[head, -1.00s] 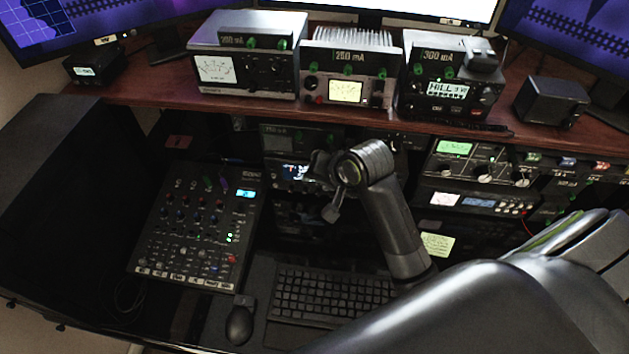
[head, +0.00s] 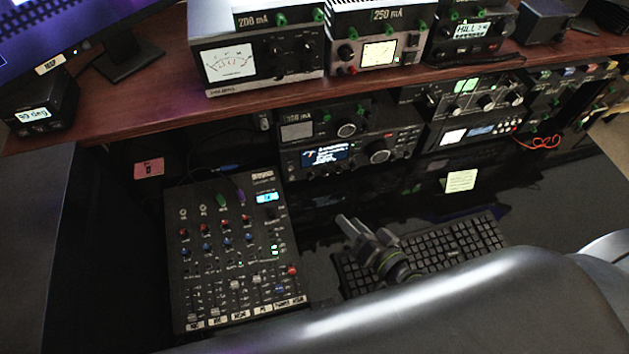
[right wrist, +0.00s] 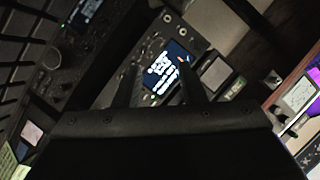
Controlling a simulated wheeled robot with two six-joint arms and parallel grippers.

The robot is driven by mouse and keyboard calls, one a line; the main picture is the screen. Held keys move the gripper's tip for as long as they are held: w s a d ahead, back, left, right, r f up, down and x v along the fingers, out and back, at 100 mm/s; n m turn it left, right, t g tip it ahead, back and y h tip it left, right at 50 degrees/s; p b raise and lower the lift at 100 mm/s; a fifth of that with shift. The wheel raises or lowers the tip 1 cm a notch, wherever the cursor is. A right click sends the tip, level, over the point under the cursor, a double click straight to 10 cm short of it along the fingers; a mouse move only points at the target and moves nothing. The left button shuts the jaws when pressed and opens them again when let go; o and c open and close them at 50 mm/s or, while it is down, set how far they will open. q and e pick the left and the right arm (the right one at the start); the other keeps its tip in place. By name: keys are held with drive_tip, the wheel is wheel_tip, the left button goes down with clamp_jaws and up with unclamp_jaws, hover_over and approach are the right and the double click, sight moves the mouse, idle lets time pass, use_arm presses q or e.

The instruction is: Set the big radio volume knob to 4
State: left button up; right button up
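A radio with a lit blue display (head: 323,155) sits under the wooden shelf and carries a large round knob (head: 378,150) right of the display. I cannot tell which knob is its volume knob, and the scale marks are too small to read. My right gripper (head: 363,227) is in front of and below this radio, above the keyboard, touching no knob. In the right wrist view its two fingers (right wrist: 160,82) stand apart with nothing between them; the display (right wrist: 165,66) shows beyond them. A large knob (right wrist: 52,59) shows at the upper left. My left gripper is out of view.
A mixer panel (head: 225,262) lies at the left and a keyboard (head: 455,243) at the right. Other radios stand on the shelf (head: 150,108) above and in the rack at the right (head: 475,105). A yellow note (head: 461,181) hangs below them.

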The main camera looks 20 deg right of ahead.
sight(312, 179)
drive_tip(key=shift+w+d+f+p, duration=0.1)
drive_tip(key=shift+w+f+p, duration=0.1)
drive_tip(key=shift+w, duration=0.3)
drive_tip(key=shift+w+d+f+p, duration=0.1)
drive_tip(key=shift+w+f+p, duration=0.1)
drive_tip(key=shift+w, duration=0.3)
drive_tip(key=x, duration=1.3)
drive_tip(key=shift+w+p, duration=0.2)
drive_tip(key=shift+p, duration=0.15)
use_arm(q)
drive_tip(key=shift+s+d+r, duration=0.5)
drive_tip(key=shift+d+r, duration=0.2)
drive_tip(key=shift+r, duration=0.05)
use_arm(e)
drive_tip(key=shift+w+a+f, duration=0.1)
drive_tip(key=shift+w+f, duration=0.1)
drive_tip(key=shift+w, duration=0.45)
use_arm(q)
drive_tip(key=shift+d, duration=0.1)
use_arm(e)
clamp_jaws()
